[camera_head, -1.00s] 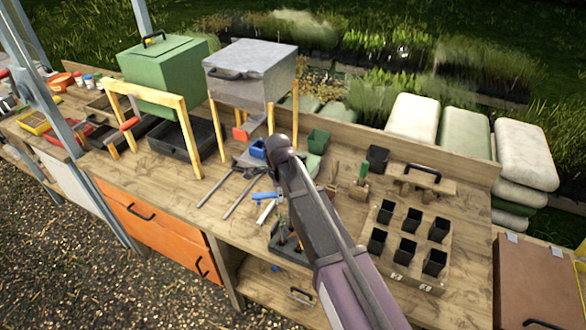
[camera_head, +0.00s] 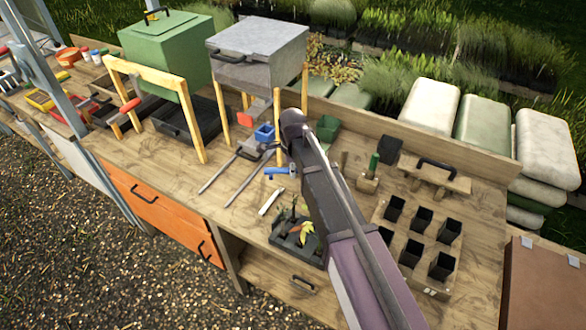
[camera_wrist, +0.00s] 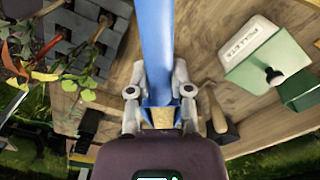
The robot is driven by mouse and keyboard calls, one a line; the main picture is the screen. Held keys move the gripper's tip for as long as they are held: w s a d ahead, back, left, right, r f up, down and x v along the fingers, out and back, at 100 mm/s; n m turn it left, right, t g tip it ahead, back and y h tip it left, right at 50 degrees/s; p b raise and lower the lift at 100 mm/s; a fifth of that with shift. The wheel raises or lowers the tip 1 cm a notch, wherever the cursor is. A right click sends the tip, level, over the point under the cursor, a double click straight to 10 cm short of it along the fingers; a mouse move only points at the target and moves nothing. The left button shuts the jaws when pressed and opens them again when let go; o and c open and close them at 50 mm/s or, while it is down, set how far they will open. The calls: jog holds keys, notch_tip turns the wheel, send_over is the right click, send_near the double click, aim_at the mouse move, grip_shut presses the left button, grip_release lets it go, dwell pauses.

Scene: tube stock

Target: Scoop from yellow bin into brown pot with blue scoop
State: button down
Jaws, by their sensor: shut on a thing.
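In the wrist view my gripper (camera_wrist: 159,95) is shut on a long blue piece (camera_wrist: 158,45), which I take for the blue scoop. It runs up out of that picture, so its far end is hidden. In the head view a blue piece (camera_head: 278,172) shows left of my arm, and a small blue cup (camera_head: 265,133) shows above it; I cannot tell which belongs to the scoop. My arm hides most of the gripper there. A yellow bin (camera_head: 37,104) is at the far left. An orange-brown pot (camera_head: 68,57) stands at the far left back.
A tray with plants (camera_head: 285,243) lies left of my forearm. A seedling block with dark square cells (camera_head: 406,260) is right of it. A green bin marked PELLETS (camera_wrist: 262,55) and a mallet (camera_wrist: 212,105) are close in the wrist view. A grey metal hopper (camera_head: 258,50) stands behind.

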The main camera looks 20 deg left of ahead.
jog(key=shift+f, duration=0.15)
jog(key=shift+d+f+g+y+b, duration=0.15)
jog(key=shift+f+y+b, duration=0.1)
jog(key=shift+f+b, duration=0.35)
jog(key=shift+d+f+g+y+b, duration=0.15)
jog(key=shift+f+y+b, duration=0.1)
jog(key=shift+f+b, duration=0.35)
jog(key=shift+f+b, duration=0.35)
jog(key=shift+b, duration=0.3)
jog(key=shift+w+d+r+y+p, duration=0.1)
jog(key=shift+w+r+y+p, duration=0.05)
jog(key=shift+r+y+p, duration=0.3)
jog(key=shift+w+d+r+g+y, duration=0.15)
jog(key=shift+d+r+g+y, duration=0.1)
jog(key=shift+r+g+y, duration=0.3)
dwell(0.4)
jog(key=shift+w+d+r+g+y+p, duration=0.2)
jog(key=shift+d+r+g+y, duration=0.1)
jog(key=shift+r+y, duration=0.15)
jog(key=shift+w+d+r+g+y+p, duration=0.1)
jog(key=shift+d+r+g+y+p, duration=0.15)
jog(key=shift+r+y, duration=0.15)
dwell(0.6)
jog(key=shift+w+d+r+g+y+b, duration=0.15)
jog(key=shift+w+d+r+g+y, duration=0.1)
jog(key=shift+d+r+y, duration=0.25)
jog(key=shift+w+d+r+g+y+b, duration=0.15)
jog(key=shift+d+r+g+y, duration=0.1)
jog(key=shift+y, duration=0.3)
dwell(0.4)
